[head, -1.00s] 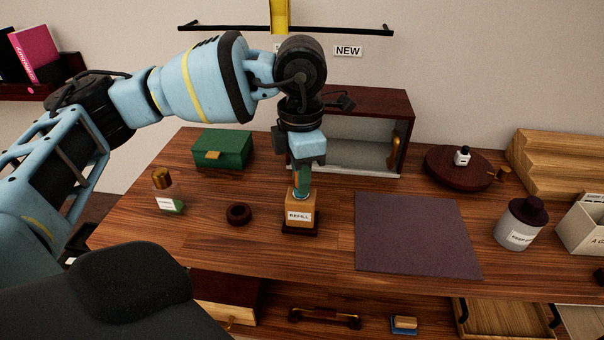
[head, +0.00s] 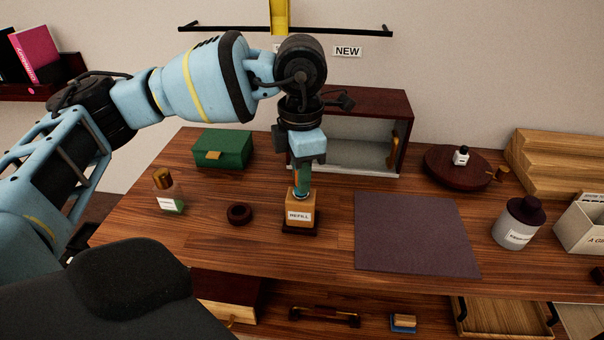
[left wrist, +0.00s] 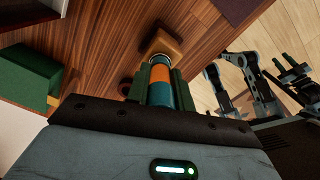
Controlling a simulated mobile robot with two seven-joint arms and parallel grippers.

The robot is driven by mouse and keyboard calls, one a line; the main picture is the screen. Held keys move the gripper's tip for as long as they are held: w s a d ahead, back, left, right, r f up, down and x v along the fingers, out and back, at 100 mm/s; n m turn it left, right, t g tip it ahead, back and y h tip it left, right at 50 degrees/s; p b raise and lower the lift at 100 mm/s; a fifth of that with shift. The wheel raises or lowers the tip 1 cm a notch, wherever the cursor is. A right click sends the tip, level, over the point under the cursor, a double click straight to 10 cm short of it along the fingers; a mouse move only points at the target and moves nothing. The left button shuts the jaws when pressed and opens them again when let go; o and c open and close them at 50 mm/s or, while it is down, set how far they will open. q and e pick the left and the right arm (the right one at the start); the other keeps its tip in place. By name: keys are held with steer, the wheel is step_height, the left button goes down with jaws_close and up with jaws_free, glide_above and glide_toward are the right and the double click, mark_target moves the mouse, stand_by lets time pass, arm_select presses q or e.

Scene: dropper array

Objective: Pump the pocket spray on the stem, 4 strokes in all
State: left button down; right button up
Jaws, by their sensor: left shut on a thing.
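The pocket spray (left wrist: 160,74), a slim cylinder with blue and orange bands, is held between the dark green fingers of my left gripper (left wrist: 158,85). In the head view my left gripper (head: 303,182) points straight down with the spray upright, just over a wooden block labelled REFILL (head: 299,216). The block stands on a dark base and also shows in the wrist view (left wrist: 162,42). The spray's lower end meets the top of the block; the stem is hidden, and I cannot tell how far the spray is pressed. My right gripper is not in view.
A dark ring (head: 239,214) lies left of the block. A dark mat (head: 415,235) lies bare to the right. Behind stands an open-fronted cabinet (head: 372,102).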

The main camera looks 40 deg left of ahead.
arm_select(q)
steer(key=c, duration=1.2)
jaws_free()
steer(key=shift+o, duration=0.3)
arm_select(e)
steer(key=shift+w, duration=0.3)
arm_select(q)
step_height(320, 180, up, 6)
steer(key=shift+r, duration=0.9)
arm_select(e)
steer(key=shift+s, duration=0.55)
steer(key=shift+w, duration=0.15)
